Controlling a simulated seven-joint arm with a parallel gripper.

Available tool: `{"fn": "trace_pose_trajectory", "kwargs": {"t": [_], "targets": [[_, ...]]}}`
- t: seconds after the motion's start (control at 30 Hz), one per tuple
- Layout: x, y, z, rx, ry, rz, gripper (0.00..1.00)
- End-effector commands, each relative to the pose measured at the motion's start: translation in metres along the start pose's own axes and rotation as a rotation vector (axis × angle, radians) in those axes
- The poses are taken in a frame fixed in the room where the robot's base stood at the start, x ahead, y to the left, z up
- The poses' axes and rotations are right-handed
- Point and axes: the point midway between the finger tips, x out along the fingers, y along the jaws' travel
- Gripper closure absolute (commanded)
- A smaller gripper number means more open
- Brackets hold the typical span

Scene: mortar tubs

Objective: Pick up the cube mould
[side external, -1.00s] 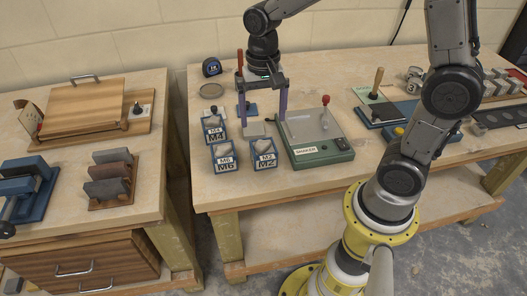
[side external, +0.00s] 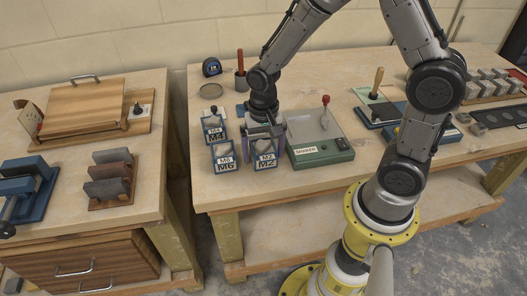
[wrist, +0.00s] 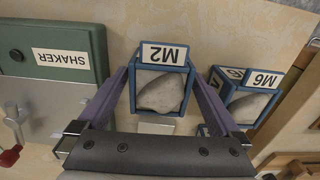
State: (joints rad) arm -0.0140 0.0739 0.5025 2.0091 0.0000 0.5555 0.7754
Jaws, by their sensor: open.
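My gripper (side external: 262,142) is open and low over the blue-framed M2 tub (side external: 265,163), hiding its back part. In the wrist view, the two purple fingers of my gripper (wrist: 158,76) are apart, one on each side of the M2 tub (wrist: 160,60), which holds a pale grey lump. A small light grey block (wrist: 155,127) shows beyond the tub, between the fingers and partly hidden by the gripper body. It may be the cube mould, but I cannot tell for certain. In the side view my gripper hides this block.
The M6 tub (side external: 223,165) stands close on the left, with the M4 tub (side external: 213,137) behind it. The green shaker (side external: 322,150) stands close on the right. A tray of grey blocks (side external: 482,92) is at the far right. The table front is clear.

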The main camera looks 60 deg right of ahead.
Motion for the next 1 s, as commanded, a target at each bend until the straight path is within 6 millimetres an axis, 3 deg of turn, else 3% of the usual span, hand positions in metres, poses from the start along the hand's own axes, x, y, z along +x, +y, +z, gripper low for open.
{"fn": "trace_pose_trajectory", "kwargs": {"t": [0.17,0.7,1.0], "targets": [[0.0000,0.0001,0.0000,0.000,0.000,0.000,0.00],[-0.0005,0.0000,-0.0002,0.000,0.000,0.000,0.97],[-0.0016,-0.0005,-0.0007,0.000,0.002,-0.002,1.00]]}}
